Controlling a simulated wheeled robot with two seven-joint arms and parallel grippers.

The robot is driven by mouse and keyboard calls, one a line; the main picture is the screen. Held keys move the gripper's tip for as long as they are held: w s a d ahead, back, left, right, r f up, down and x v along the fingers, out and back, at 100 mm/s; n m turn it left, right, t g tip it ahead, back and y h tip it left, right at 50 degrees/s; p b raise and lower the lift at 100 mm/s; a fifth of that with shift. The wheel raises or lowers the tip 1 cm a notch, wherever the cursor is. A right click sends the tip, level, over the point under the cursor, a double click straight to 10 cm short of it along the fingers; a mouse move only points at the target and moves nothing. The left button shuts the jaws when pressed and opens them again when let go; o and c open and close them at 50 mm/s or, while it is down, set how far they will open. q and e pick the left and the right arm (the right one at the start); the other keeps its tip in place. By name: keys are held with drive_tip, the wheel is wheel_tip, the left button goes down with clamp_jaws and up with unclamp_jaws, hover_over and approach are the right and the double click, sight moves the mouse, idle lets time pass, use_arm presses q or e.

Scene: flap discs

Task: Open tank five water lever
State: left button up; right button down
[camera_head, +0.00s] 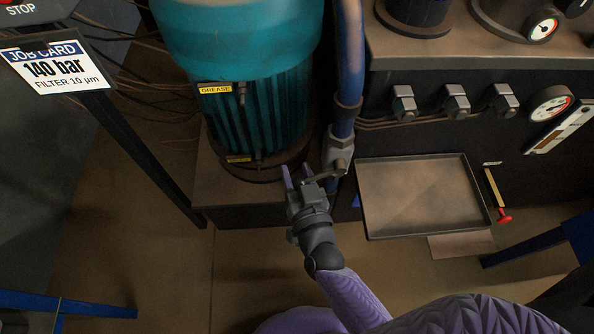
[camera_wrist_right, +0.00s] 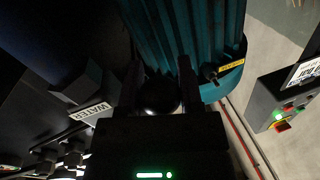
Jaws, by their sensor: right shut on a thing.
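A grey valve body (camera_head: 338,154) sits on the blue vertical pipe, with a short grey lever (camera_head: 326,177) reaching left from it. My right gripper (camera_head: 297,172) is at the lever, its two purple-tinted fingers pointing up the picture. In the right wrist view, a dark round knob (camera_wrist_right: 160,93) lies between the two fingers, and they are shut on it; I take it for the lever's end. A white WATER label (camera_wrist_right: 91,112) is beside it to the left. The hand hides part of the lever. No tank number is readable. My left gripper is not in view.
A teal motor (camera_head: 255,110) with yellow grease labels stands left of the pipe (camera_head: 349,70). A shallow tray (camera_head: 365,215) is to the right, with a red-ended yellow handle (camera_head: 497,195) beyond it. A job card (camera_head: 55,68) stands at upper left.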

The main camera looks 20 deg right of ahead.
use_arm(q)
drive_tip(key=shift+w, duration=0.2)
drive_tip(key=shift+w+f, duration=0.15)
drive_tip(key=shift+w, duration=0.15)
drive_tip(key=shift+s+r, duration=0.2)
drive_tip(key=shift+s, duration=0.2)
use_arm(e)
drive_tip(key=shift+r, duration=0.2)
use_arm(q)
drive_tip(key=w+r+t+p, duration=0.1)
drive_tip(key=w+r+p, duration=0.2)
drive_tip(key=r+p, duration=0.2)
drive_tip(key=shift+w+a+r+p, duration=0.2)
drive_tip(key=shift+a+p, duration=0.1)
drive_tip(key=shift+p, duration=0.6)
use_arm(e)
wheel_tip(320, 180, up, 12)
drive_tip(key=d+m+t+h, duration=0.1)
drive_tip(key=m+h, duration=0.3)
drive_tip(key=m, duration=1.6)
drive_tip(key=shift+s+d+f, duration=0.25)
drive_tip(key=shift+s+d, duration=0.15)
drive_tip(key=shift+d, duration=0.45)
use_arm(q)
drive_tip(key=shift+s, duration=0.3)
